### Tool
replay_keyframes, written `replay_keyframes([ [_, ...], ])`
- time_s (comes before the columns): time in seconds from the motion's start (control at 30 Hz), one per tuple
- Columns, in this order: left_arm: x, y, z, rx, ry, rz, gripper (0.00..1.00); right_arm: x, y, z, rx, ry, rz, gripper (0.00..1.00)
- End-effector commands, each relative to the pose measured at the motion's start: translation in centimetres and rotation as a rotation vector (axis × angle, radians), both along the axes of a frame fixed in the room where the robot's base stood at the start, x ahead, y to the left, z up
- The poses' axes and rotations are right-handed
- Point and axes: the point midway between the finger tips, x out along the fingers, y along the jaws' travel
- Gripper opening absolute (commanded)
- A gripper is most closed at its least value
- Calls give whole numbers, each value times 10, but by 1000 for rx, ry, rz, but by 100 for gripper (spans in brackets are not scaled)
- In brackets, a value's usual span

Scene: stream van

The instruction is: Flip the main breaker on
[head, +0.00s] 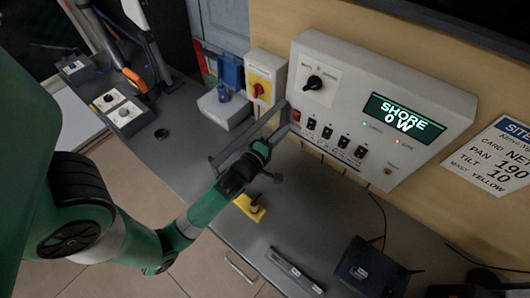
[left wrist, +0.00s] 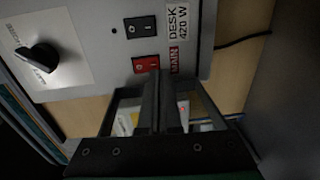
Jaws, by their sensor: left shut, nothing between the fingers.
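The main breaker is a red rocker switch (head: 296,116) at the lower left of the grey power panel (head: 340,60). In the left wrist view the red rocker (left wrist: 146,64) sits beside a red "MAIN" label (left wrist: 174,60). My left gripper (head: 283,108) is shut and empty, its fingertips close to the red rocker. In the left wrist view the closed fingertips (left wrist: 156,76) overlap the rocker's lower edge; I cannot tell whether they touch it. The panel's display (head: 403,118) reads "SHORE 0 W". My right gripper is not in view.
Several black rocker switches (head: 328,132) run to the right of the red one. A black rotary knob (head: 314,83) is above. A yellow box with a red knob (head: 264,80) stands left of the panel. A yellow object (head: 250,208) lies on the grey desk below my arm.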

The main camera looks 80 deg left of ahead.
Motion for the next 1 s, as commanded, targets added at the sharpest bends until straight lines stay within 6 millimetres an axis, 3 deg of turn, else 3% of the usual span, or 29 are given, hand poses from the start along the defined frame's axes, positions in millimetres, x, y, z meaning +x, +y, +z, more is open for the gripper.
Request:
replay_keyframes([
  [0.2,-43,-32,-13,-1,4,-3,0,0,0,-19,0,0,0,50],
  [0.4,-72,-54,-17,0,3,-3,0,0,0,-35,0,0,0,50],
  [0.6,-83,-62,-15,0,1,-1,0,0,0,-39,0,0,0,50],
  [1.0,-83,-61,-14,-1,1,1,0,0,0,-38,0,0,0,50],
])
